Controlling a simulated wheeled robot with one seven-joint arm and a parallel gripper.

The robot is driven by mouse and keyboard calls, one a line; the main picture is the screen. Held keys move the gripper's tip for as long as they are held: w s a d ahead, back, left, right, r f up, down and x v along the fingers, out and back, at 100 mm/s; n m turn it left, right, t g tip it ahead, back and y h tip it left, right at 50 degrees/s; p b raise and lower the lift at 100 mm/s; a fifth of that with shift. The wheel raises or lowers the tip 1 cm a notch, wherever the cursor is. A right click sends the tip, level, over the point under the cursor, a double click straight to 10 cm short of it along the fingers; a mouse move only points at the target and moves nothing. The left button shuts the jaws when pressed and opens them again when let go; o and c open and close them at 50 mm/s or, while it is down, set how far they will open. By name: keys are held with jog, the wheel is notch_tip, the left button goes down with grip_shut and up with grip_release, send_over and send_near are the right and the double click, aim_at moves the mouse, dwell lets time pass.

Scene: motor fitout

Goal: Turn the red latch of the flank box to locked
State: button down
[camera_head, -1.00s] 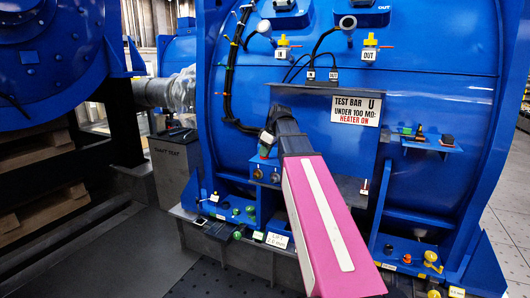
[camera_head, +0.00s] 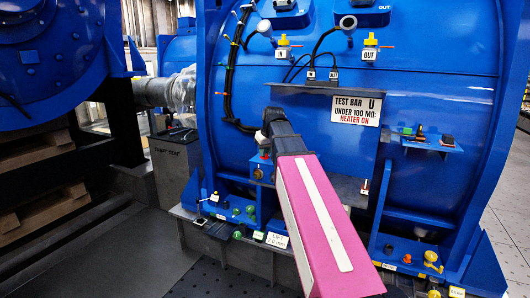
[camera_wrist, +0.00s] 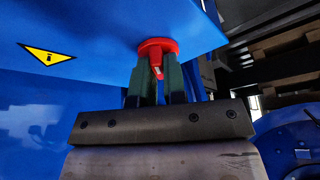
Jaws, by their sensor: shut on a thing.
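The red latch (camera_wrist: 157,47) shows in the wrist view, a round red base with a small handle below it. It sits at the edge of a blue panel (camera_wrist: 100,22), which I take as the flank box. My gripper (camera_wrist: 158,75) has its two dark green fingers on either side of the latch handle, shut on it. The fingers hide part of the handle, so its exact angle is hard to tell. In the head view my gripper is small and partly behind my wrist, at the left of the blue motor housing (camera_head: 430,90).
A yellow warning triangle (camera_wrist: 46,53) is on the panel. In the head view, a small shelf (camera_head: 432,144) with small parts juts out at right. A test sign (camera_head: 356,110) is on the housing. A dark cable (camera_head: 230,85) runs down the left. Floor (camera_head: 130,250) is open at lower left.

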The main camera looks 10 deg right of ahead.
jog(key=m+h, duration=0.2)
jog(key=m, duration=0.3)
jog(key=shift+a+m, duration=0.15)
jog(key=shift+m, duration=0.15)
jog(key=m+h, duration=0.1)
jog(key=m, duration=0.3)
jog(key=shift+m+g+h, duration=0.4)
jog(key=c, duration=1.2)
grip_release()
jog(key=v, duration=1)
jog(key=shift+s+a+r, duration=0.15)
jog(key=shift+a+r, duration=0.1)
jog(key=shift+r, duration=0.1)
